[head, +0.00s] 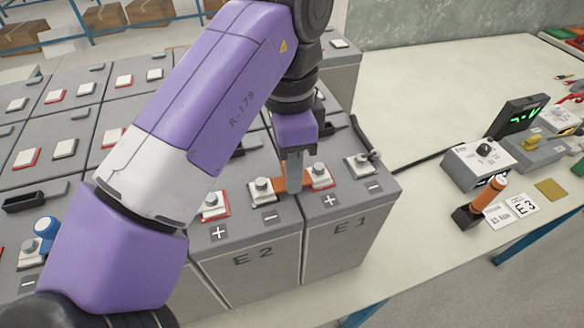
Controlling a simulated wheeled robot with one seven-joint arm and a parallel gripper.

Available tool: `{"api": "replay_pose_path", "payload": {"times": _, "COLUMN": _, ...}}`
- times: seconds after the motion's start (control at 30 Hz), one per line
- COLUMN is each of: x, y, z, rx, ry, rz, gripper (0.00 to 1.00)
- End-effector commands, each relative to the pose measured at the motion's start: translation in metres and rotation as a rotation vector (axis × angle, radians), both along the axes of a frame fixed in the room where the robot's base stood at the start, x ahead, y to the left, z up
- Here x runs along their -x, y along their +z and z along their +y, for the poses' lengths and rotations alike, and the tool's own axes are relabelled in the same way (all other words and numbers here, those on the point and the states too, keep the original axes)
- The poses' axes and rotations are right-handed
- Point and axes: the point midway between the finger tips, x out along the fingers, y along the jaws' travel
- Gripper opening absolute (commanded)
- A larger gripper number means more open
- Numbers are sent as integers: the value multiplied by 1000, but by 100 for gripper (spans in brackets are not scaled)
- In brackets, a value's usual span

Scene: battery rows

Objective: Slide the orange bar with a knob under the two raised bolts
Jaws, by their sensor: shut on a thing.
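The orange bar (291,186) lies across the gap between batteries E2 (252,258) and E1 (349,226). It spans between the raised bolt on the minus terminal of E2 (263,185) and the raised bolt on the plus terminal of E1 (319,169). Its ends are close to both bolts; I cannot tell whether they are under the bolt heads. My gripper (294,175) points down above the middle of the bar, shut on it. The knob is hidden by the fingers.
More grey batteries with terminals fill the left, partly behind my arm. A black cable (425,160) runs from E1's minus terminal area to the right. On the bench are an orange-handled tool (488,193), a grey box with a dial (480,158) and a green-lit meter (518,116).

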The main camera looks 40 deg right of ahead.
Motion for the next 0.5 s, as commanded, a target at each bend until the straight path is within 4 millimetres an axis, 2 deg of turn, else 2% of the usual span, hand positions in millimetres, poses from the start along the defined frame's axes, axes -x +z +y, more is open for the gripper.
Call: {"api": "replay_pose_path", "payload": {"times": 0.5, "x": -7, "y": 0, "z": -2, "rx": 0, "ry": 0, "rz": -1, "gripper": 0}}
